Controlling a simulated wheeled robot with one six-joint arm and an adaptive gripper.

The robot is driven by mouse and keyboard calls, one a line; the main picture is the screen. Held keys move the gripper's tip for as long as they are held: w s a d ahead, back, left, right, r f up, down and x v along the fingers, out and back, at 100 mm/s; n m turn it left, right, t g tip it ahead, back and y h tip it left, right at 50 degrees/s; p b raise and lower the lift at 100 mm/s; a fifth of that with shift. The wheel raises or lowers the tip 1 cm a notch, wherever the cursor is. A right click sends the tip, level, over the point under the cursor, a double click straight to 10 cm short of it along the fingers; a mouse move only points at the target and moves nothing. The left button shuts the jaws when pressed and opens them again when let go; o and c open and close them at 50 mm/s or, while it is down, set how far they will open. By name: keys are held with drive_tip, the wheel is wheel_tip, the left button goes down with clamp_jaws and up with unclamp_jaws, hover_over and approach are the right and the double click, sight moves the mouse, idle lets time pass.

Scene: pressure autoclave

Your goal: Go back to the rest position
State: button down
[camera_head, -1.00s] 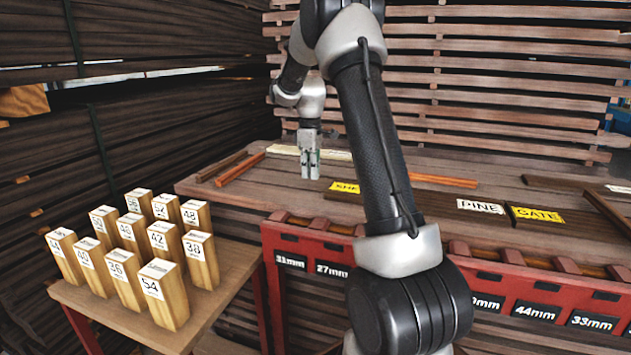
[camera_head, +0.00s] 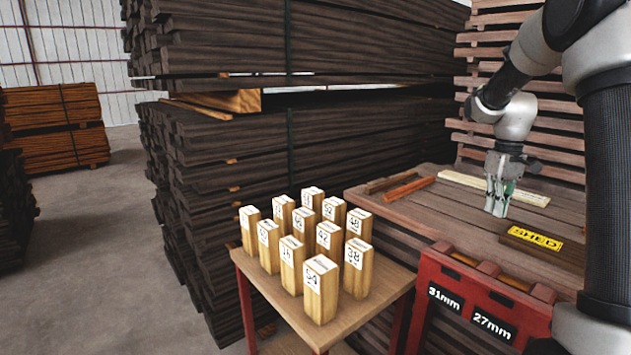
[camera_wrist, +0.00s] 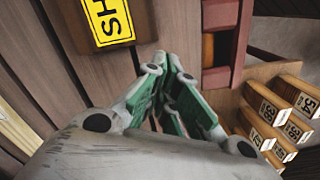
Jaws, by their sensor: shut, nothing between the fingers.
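My gripper (camera_head: 495,208) hangs from my arm above the plank bench (camera_head: 440,212), fingers pointing down, shut and empty. In the head view it is left of the yellow SHED sign block (camera_head: 537,239). In the wrist view, my gripper (camera_wrist: 172,92) shows its green-lined fingers close together at the tips, with nothing between them. The yellow sign (camera_wrist: 109,20) is at the top left there, and only part of its lettering shows. I cannot tell the exact height of the fingertips above the bench.
Numbered wooden blocks (camera_head: 318,288) stand on a small table (camera_head: 385,295) left of the bench. A red rack (camera_head: 440,270) with 31mm and 27mm labels fronts the bench. Dark timber stacks (camera_head: 210,190) rise behind. Open floor (camera_head: 100,250) lies at the left.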

drive_tip(key=s+a+r+t, duration=0.1)
drive_tip(key=s+a+r, duration=0.1)
drive_tip(key=s, duration=0.7)
drive_tip(key=s+a+r+m+t, duration=0.1)
drive_tip(key=s+a+r+t, duration=0.1)
drive_tip(key=s+a, duration=0.3)
drive_tip(key=s+a+r+m+t, duration=0.1)
drive_tip(key=s+a+r+t, duration=0.1)
drive_tip(key=s, duration=1.2)
drive_tip(key=shift+a+r, duration=0.75)
drive_tip(key=shift+a, duration=0.2)
drive_tip(key=shift+s+d, duration=0.1)
drive_tip(key=shift+s, duration=0.05)
